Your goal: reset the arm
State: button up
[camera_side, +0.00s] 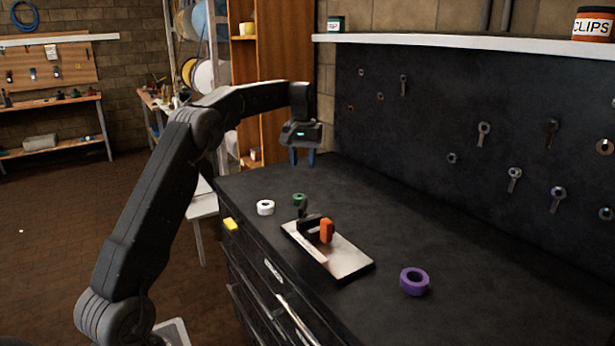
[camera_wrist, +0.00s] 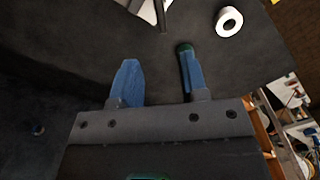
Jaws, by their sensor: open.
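My gripper (camera_side: 302,157) hangs above the far end of the black workbench top (camera_side: 450,235), fingers pointing down. In the wrist view its two blue fingers (camera_wrist: 158,82) stand apart with nothing held between them. A metal plate (camera_side: 345,259) lies on the bench, with a black piece and an orange piece (camera_side: 327,231) on it. The plate is partly cut off at the top of the wrist view. A small green object (camera_side: 299,199) stands on the bench near the plate; in the wrist view it is mostly behind one finger.
A white tape roll (camera_side: 265,207) lies left of the plate, and a purple roll (camera_side: 414,281) lies right of it. A yellow block (camera_side: 230,224) sits at the bench's front edge. A dark tool panel (camera_side: 480,130) and a white shelf (camera_side: 460,42) rise behind.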

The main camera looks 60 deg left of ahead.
jog(key=s+d+r+m+t, duration=0.15)
jog(key=s+d+r, duration=0.3)
jog(key=d, duration=0.45)
jog(key=s+d+r+m+t, duration=0.1)
jog(key=s+d+r+m, duration=0.2)
jog(key=s+d, duration=0.35)
jog(key=s+d+f+m+t, duration=0.1)
jog(key=s+d+f+m, duration=0.1)
jog(key=s+d, duration=0.5)
jog(key=s+d+f+m+t, duration=0.2)
jog(key=s+d+f, duration=0.3)
jog(key=s, duration=0.5)
jog(key=shift+s+d+m, duration=0.35)
jog(key=shift+d, duration=0.85)
